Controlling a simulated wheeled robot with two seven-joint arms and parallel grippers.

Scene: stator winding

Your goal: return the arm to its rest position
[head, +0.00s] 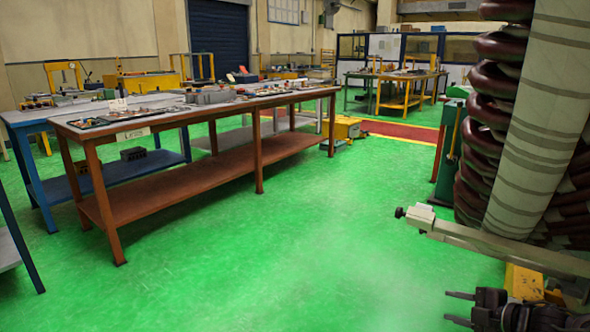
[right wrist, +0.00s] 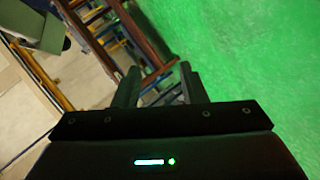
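My right gripper (head: 449,307) is at the bottom right of the head view, low over the green floor. Its two dark fingers point left and stand apart with nothing between them. In the right wrist view the fingers of the same gripper (right wrist: 160,82) are also spread and empty, and neither touches anything. My left gripper and left arm are not in the head view.
The large stator winding (head: 535,120) stands close at the right, with a pale metal bar (head: 490,240) jutting left above my right gripper. A long brown workbench (head: 200,112) with tools and parts stands at the left. The green floor (head: 300,235) between is clear.

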